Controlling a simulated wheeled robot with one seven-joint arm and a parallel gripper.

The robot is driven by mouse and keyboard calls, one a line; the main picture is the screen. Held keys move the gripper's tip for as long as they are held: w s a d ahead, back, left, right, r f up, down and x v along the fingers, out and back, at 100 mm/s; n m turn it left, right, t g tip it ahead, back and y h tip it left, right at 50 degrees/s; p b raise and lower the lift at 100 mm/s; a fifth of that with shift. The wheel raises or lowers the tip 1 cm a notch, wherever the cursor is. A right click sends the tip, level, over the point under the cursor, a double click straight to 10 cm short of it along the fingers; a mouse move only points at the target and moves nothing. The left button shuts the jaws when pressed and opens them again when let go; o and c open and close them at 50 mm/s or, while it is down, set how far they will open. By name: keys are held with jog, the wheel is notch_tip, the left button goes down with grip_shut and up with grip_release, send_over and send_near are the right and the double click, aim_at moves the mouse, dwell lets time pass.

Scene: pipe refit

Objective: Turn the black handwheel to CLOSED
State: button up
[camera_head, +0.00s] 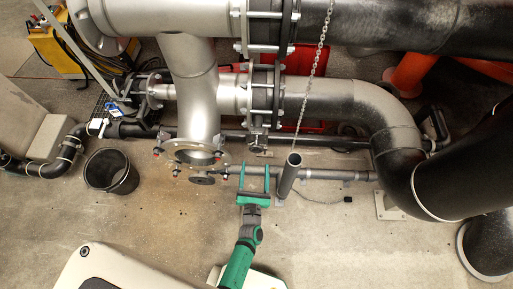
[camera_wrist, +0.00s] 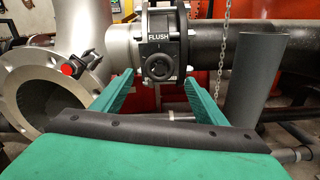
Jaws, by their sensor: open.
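A round black handwheel-like part (camera_wrist: 159,69) sits in the middle of the wrist view, below a label reading FLUSH (camera_wrist: 159,37). Smaller lettering at its lower right is partly hidden, and I cannot read a CLOSED mark. My gripper (camera_wrist: 157,88) is open, its two green fingers pointing towards this part, one on each side in the picture. The fingers appear short of it and hold nothing. In the head view my gripper (camera_head: 253,178) is open near the low thin pipe, below a small fitting (camera_head: 257,143) under the bolted flanges. I cannot clearly make out the handwheel there.
A grey upright pipe stub (camera_head: 289,174) stands close to the right of my gripper, with a hanging chain (camera_head: 313,90) near it. An open silver flange (camera_head: 192,152) is at the left. A black bucket (camera_head: 111,171) stands farther left. The floor in front is mostly clear.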

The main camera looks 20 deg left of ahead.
aim_at(256, 150)
jog(key=x, duration=1)
jog(key=shift+w, duration=0.1)
jog(key=shift+c, duration=0.6)
jog(key=c, duration=0.9)
